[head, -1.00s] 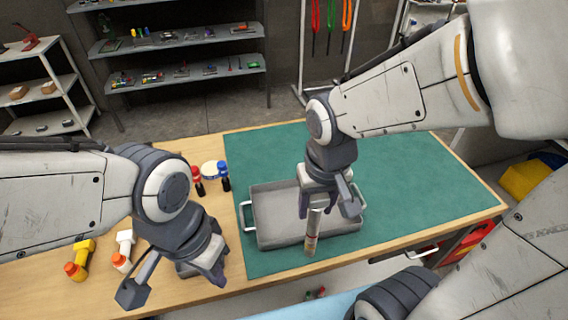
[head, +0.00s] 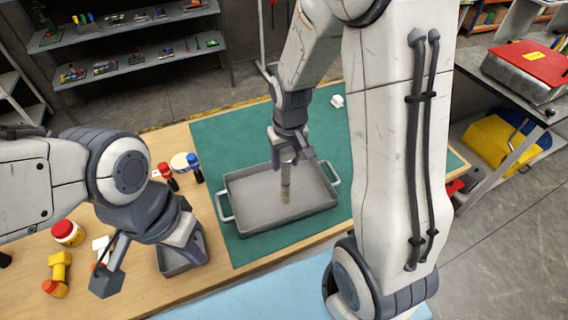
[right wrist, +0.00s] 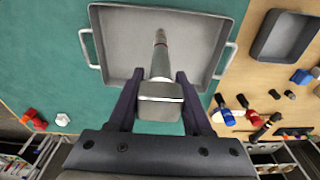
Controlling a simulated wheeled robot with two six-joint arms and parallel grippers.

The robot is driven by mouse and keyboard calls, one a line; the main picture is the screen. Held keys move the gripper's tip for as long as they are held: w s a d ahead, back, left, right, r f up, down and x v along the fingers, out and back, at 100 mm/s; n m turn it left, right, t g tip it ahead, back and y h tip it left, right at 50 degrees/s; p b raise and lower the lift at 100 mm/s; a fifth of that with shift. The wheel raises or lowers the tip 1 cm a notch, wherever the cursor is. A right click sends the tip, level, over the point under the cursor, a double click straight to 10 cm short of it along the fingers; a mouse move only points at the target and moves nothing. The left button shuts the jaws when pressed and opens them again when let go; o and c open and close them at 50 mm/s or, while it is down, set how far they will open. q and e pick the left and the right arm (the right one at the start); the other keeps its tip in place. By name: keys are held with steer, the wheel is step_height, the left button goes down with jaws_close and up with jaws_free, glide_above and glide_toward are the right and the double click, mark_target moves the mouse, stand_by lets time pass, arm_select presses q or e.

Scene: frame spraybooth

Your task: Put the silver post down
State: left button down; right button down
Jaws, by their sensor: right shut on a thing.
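The silver post (head: 286,184) hangs roughly upright from my right gripper (head: 291,152), over the inside of the grey tray (head: 262,226). In the right wrist view, the post (right wrist: 161,58) shows with a block-like end (right wrist: 160,102) between the two dark fingers of my right gripper (right wrist: 158,88), which is shut on it. The post's far end lies against the view of the tray floor (right wrist: 125,40); whether it touches cannot be told. My left gripper (head: 187,238) is above a small grey bin (head: 178,268); its finger gap is unclear.
The tray stands on a green mat (head: 215,140) on the wooden table. Red and blue bottles (head: 196,170) stand left of the tray. Yellow and white fittings (head: 58,268) and a red-lidded jar (head: 67,233) lie further left. A small white piece (head: 338,101) is on the mat behind.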

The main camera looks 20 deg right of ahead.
mark_target(286, 170)
step_height(286, 170, down, 4)
steer(key=shift+r+p, duration=0.1)
steer(key=shift+p, duration=0.45)
steer(key=shift+f, duration=0.2)
steer(key=shift+f, duration=0.15)
steer(key=shift+c, duration=1.6)
jaws_free()
